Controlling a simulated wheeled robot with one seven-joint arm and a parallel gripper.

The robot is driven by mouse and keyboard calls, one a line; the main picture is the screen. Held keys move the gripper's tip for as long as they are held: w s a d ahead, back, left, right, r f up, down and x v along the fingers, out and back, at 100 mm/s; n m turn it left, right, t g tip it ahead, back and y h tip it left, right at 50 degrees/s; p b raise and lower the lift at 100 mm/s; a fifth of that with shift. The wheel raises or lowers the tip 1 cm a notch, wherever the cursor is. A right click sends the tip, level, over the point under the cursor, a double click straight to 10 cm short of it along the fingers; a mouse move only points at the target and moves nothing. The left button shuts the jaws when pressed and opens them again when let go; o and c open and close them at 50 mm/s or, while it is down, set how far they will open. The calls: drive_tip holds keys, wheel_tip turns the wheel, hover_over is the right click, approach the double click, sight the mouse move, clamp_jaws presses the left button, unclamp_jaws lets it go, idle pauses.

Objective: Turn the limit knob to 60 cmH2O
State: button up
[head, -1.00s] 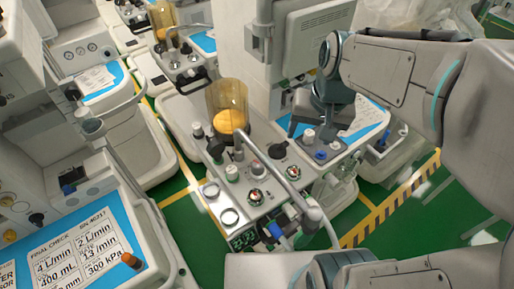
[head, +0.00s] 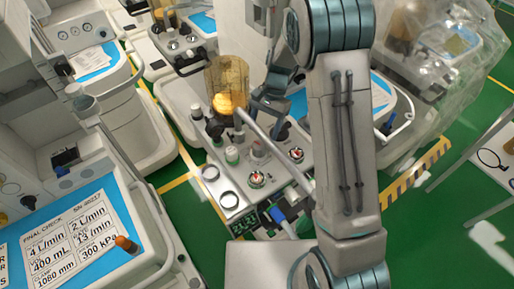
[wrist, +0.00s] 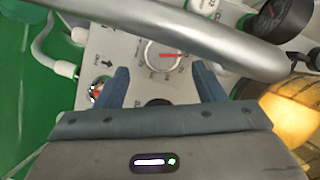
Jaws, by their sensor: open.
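A white round dial knob (wrist: 165,56) with a red pointer and a marked scale shows in the wrist view. It is partly covered by a silver tube above it; its numbers are too small to read, and I cannot confirm that it is the limit knob. My gripper (wrist: 163,78) is open, one blue-grey finger on each side of the panel area just below the dial. The fingers look apart from the dial. In the head view my gripper (head: 268,108) hangs over the back part of the cart's panel, near the yellow bellows cylinder (head: 227,88).
The silver tube (head: 265,140) crosses above the panel, close to my gripper. A dark gauge (wrist: 284,16) and a red-and-white control (wrist: 97,90) flank the dial. A final-check card (head: 70,235) lies on the left cart.

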sight(260, 143)
drive_tip(key=p+x, duration=0.1)
drive_tip(key=x, duration=0.7)
drive_tip(key=shift+w+a+f+p, duration=0.1)
drive_tip(key=shift+w+p, duration=0.1)
drive_tip(key=shift+p, duration=0.15)
drive_tip(key=c, duration=1)
